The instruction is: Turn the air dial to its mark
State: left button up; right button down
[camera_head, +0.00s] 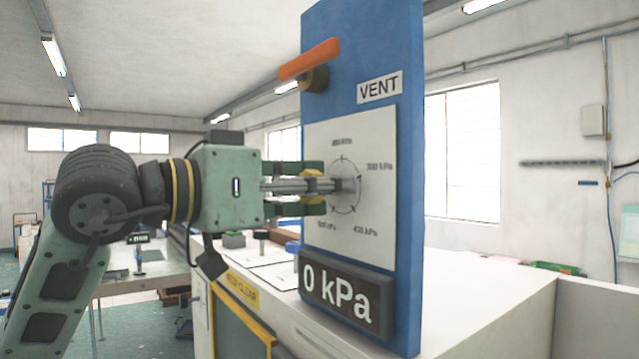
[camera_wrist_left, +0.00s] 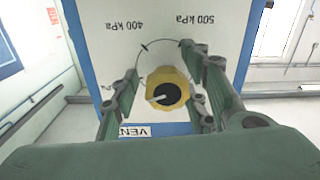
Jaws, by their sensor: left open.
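The air dial is a yellow knob with a dark centre and a light pointer, in the left wrist view (camera_wrist_left: 167,92). It sits on a white scale plate (camera_head: 378,135) with kPa marks around a drawn circle, on an upright blue panel (camera_head: 408,50). In the head view the dial is mostly hidden behind the fingers. My left gripper (camera_head: 322,187) is open, its green fingers on either side of the dial and pointing at the plate. Whether either finger touches the knob I cannot tell. A display (camera_head: 342,297) below reads 0 kPa. My right gripper is not in view.
An orange-handled lever (camera_head: 310,60) sticks out of the panel above the dial, beside a VENT label (camera_head: 379,87). The panel stands on a white bench (camera_head: 480,300). Small knobbed items (camera_head: 261,242) stand on white sheets left of the panel.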

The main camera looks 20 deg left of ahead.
pick_arm(q)
jog(key=c, duration=0.8)
jog(key=shift+f, duration=0.1)
grip_shut()
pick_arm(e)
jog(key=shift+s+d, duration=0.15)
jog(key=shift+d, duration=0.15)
